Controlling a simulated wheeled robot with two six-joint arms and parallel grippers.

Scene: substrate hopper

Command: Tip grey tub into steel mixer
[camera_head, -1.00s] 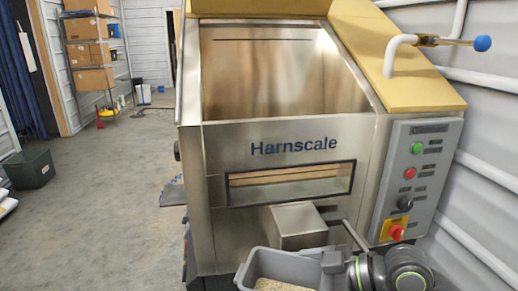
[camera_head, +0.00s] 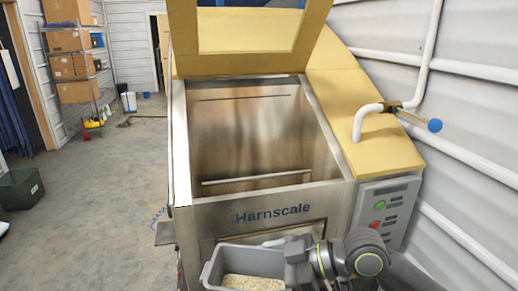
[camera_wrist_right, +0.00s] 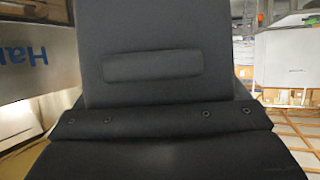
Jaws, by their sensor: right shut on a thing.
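The steel mixer (camera_head: 200,222) stands in front of me with its yellow lid raised and its bay open and looking empty. The grey tub (camera_head: 209,274) is at the bottom of the head view, upright, with pale grainy substrate (camera_head: 252,283) inside. It is in front of the mixer's front wall, below the rim. My right gripper (camera_head: 294,268) is shut on the tub's right side; the fingertips are hard to make out. Dark gripper parts fill most of the right wrist view, and the mixer's lettered panel (camera_wrist_right: 35,60) shows at its left. My left gripper is not in view.
A control panel (camera_head: 385,208) is on the mixer's right front. A white pipe with a blue-knobbed valve handle (camera_head: 434,125) runs along the right wall. A shelf with cardboard boxes (camera_head: 72,66) and a dark green bin (camera_head: 20,188) are at the left. The floor between is clear.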

